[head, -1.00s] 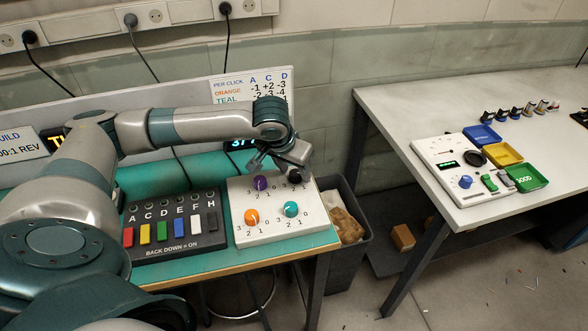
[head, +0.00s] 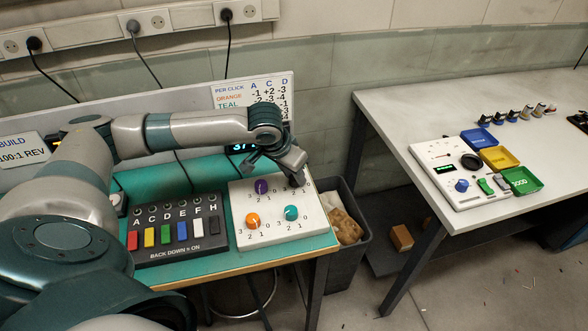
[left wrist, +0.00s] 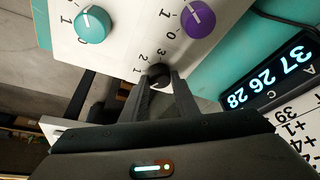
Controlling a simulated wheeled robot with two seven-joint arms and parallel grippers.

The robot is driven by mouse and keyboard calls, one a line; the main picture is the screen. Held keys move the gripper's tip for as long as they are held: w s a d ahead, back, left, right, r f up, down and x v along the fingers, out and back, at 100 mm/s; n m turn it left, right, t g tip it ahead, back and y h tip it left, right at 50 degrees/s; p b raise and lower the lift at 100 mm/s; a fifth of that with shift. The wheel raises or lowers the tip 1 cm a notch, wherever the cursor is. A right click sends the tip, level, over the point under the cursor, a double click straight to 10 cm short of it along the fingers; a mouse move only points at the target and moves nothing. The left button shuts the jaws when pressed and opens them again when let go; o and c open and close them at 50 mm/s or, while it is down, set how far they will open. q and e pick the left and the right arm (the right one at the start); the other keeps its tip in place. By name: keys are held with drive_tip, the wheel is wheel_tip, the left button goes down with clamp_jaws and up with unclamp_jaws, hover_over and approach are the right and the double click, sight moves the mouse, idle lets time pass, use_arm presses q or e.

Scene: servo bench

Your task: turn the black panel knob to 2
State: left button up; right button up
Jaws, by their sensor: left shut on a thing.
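The black knob (left wrist: 158,74) sits on the white knob panel, with the numbers 3, 2 and 1 around it in the left wrist view. My left gripper (left wrist: 160,80) is shut on it, one finger on each side. The knob's pointer cannot be made out. In the head view my left gripper (head: 297,180) is at the panel's far right corner and mostly hides the knob. The white panel (head: 275,238) also carries a purple knob (head: 261,187), an orange knob (head: 253,220) and a teal knob (head: 291,213). My right gripper is not in view.
A black switch box (head: 178,228) with coloured rockers stands left of the panel. A lit number display (left wrist: 270,77) is behind it, beside a per-click chart (head: 250,95). A dark bin (head: 345,255) stands beyond the bench's right edge. A second table (head: 400,110) is at right.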

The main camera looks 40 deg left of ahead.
use_arm(q)
drive_tip(key=m+p, duration=0.1)
drive_tip(key=p, duration=0.1)
drive_tip(key=m+h+p, duration=0.1)
drive_tip(key=m+p, duration=0.2)
drive_tip(key=m, duration=0.1)
drive_tip(key=shift+w+a+r+g+h+p, duration=0.1)
drive_tip(key=shift+a+r+g+h+p, duration=0.1)
drive_tip(key=shift+r+g+h+p, duration=0.15)
drive_tip(key=m, duration=0.1)
drive_tip(key=m+h+p, duration=0.1)
drive_tip(key=shift+w+a+f+m+g, duration=0.1)
drive_tip(key=shift+f+m+g, duration=0.1)
drive_tip(key=shift+m+g, duration=0.2)
drive_tip(key=shift+m+h+p, duration=0.25)
drive_tip(key=shift+m+p, duration=0.1)
drive_tip(key=shift+m, duration=0.55)
drive_tip(key=shift+w+f+m+g, duration=0.15)
drive_tip(key=shift+m+g, duration=0.4)
drive_tip(key=shift+m, duration=0.35)
drive_tip(key=m, duration=0.2)
drive_tip(key=m+g+h+b, duration=0.1)
drive_tip(key=m, duration=0.1)
drive_tip(key=shift+g+b, duration=0.3)
drive_tip(key=shift+a+m, duration=0.1)
drive_tip(key=shift+m, duration=0.3)
drive_tip(key=o, duration=1)
drive_tip(key=shift+o, duration=0.2)
